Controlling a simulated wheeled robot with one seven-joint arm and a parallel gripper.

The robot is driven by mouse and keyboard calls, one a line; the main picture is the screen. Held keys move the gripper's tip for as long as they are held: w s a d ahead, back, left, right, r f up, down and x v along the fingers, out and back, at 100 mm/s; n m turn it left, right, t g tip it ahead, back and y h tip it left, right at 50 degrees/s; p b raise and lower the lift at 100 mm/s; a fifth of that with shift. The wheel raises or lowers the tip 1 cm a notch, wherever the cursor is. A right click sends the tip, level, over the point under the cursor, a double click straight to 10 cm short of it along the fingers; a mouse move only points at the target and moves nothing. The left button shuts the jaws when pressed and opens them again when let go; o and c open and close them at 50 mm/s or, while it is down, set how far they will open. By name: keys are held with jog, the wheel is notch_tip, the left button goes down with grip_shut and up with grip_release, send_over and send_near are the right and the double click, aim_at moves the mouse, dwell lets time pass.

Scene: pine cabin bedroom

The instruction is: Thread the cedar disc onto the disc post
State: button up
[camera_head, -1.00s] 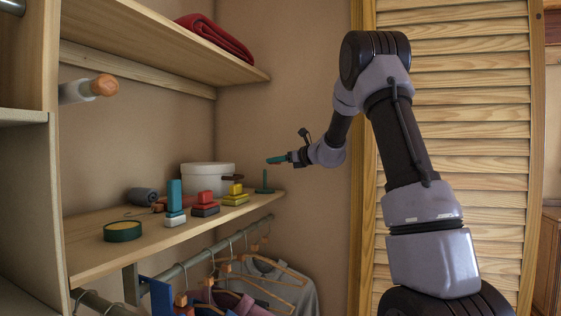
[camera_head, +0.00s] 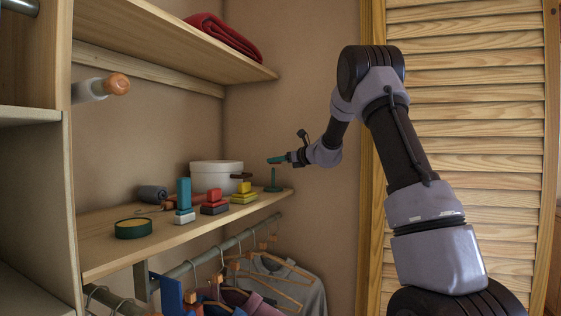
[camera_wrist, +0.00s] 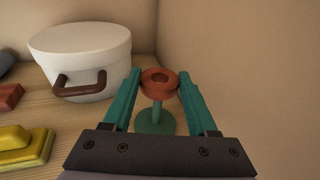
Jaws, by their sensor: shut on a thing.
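The cedar disc (camera_wrist: 159,88) is a reddish-brown ring held between the teal fingertips of my gripper (camera_wrist: 160,84). In the head view, my gripper (camera_head: 272,160) is at the far right end of the shelf, and the disc cannot be made out there. The disc post (camera_head: 273,180) is a thin green peg on a round green base, standing upright directly below the fingertips. In the wrist view, the post (camera_wrist: 157,113) shows beneath the disc. The disc hides its top, so I cannot tell whether the tip is inside the hole.
A white round box (camera_head: 215,178) with a brown handle stands behind and left of the post. Yellow (camera_head: 244,197), red-and-grey (camera_head: 214,208) and blue-and-white (camera_head: 184,217) block stacks line the shelf (camera_head: 105,252). Hangers with clothes hang below. The wall is close behind.

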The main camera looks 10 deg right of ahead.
jog(key=shift+w+a+f, duration=0.1)
jog(key=shift+w+f, duration=0.1)
jog(key=shift+f, duration=0.5)
jog(key=shift+w+a+f, duration=0.15)
jog(key=shift+w+f, duration=0.05)
jog(key=shift+f, duration=0.55)
jog(key=shift+w+a+f, duration=0.1)
jog(key=shift+w+f, duration=0.1)
jog(key=shift+f, duration=0.5)
jog(key=o, duration=1.4)
jog(key=shift+c, duration=0.2)
jog(key=shift+d, duration=0.1)
jog(key=f+v, duration=0.1)
jog(key=v, duration=0.6)
jog(key=shift+s+r, duration=0.2)
jog(key=shift+r, duration=0.25)
jog(key=shift+d, duration=0.1)
